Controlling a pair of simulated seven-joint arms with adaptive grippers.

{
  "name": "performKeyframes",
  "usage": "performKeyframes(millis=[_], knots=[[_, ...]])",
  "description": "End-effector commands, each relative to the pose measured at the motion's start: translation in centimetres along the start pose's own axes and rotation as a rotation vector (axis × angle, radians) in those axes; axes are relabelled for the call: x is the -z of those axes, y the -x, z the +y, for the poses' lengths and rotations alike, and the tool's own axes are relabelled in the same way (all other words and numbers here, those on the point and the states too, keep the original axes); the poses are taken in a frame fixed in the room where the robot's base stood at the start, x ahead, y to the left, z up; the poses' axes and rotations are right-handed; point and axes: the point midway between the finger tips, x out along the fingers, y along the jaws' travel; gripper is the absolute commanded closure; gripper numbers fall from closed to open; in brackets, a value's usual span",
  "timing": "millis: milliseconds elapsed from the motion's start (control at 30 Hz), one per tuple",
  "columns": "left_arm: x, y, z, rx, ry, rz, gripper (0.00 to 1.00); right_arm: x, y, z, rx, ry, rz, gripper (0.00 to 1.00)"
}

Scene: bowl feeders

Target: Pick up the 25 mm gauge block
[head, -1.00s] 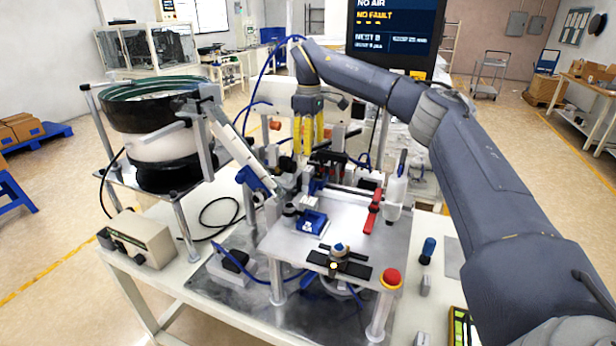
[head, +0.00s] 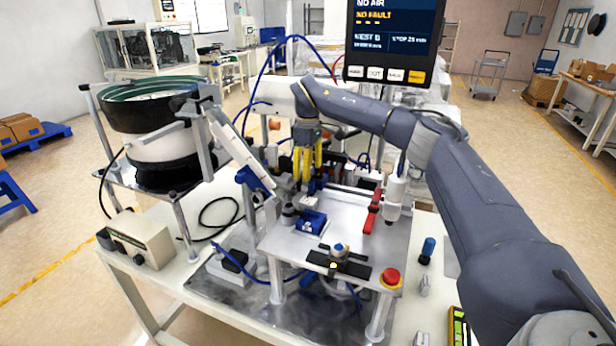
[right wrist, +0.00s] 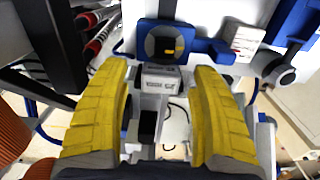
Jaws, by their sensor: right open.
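My right gripper (head: 307,182) is open, with yellow fingers pointing down over the back part of the metal plate. In the right wrist view the two yellow fingers (right wrist: 162,98) stand apart. A small pale metallic block with dark markings that seem to read 25 (right wrist: 160,78) shows in the gap between them, near the tips. It looks like the 25 mm gauge block; I cannot tell whether either finger touches it. In the head view I cannot make it out clearly behind and below the fingers. My left gripper is not in view.
A blue fixture (head: 311,222) sits on the plate (head: 345,225) just in front of the gripper; it also shows in the right wrist view (right wrist: 203,46). A red clamp (head: 372,212) and white bottle-like part (head: 396,190) stand to the right. An inclined chute (head: 238,150) is close on the left.

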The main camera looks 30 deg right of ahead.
Motion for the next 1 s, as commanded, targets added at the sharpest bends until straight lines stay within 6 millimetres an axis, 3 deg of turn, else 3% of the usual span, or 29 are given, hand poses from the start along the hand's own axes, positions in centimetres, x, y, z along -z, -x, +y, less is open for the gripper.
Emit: performKeyframes(millis=[267,800,1000], knots=[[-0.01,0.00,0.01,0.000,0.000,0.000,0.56,0.00,-0.11,0.00,0.000,0.000,0.000,0.35],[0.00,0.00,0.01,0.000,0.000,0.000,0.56,0.00,-0.10,0.00,0.000,0.000,0.000,0.98],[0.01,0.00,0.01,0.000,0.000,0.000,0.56,0.00,-0.07,0.00,0.000,0.000,0.001,1.00]])
